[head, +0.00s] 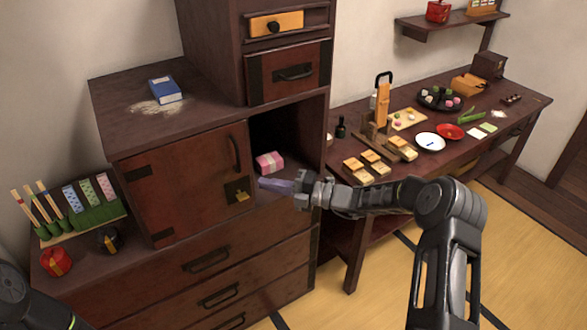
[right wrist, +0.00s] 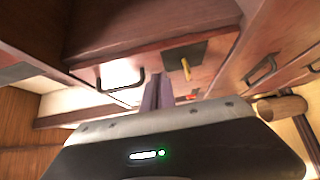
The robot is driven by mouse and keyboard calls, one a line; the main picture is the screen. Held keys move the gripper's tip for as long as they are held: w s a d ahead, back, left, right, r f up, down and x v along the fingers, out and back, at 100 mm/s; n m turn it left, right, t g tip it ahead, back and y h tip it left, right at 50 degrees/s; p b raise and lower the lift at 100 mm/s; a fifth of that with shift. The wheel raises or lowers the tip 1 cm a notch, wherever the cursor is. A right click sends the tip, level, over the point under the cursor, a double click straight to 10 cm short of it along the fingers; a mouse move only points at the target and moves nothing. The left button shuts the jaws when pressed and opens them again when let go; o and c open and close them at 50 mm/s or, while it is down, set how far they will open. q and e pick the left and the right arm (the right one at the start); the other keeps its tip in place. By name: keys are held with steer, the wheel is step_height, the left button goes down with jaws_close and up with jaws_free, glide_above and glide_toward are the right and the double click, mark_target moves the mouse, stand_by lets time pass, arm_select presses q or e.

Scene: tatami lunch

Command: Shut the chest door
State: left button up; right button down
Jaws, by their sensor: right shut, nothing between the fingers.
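The chest (head: 110,105) is dark wood. Its reddish-brown door (head: 180,185) covers the left part of the front compartment. Dark corner plates are on its left side; a black pull handle (head: 235,153) and a dark plate with a brass latch (head: 238,191) are toward its right edge. To the right of the door the compartment is open and dark. My right gripper (head: 275,186) is shut and empty, in front of this opening, just right of the latch plate; contact is unclear. The right wrist view shows its fingers (right wrist: 158,93) and the brass latch (right wrist: 186,68). My left gripper is out of view.
A pink striped box (head: 270,162) sits inside the opening. The food table (head: 355,190) is close to the right.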

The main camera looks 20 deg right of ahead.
steer(key=w+d+b, duration=0.4)
steer(key=d, duration=0.4)
steer(key=shift+w+d, duration=0.3)
steer(key=shift+w, duration=0.05)
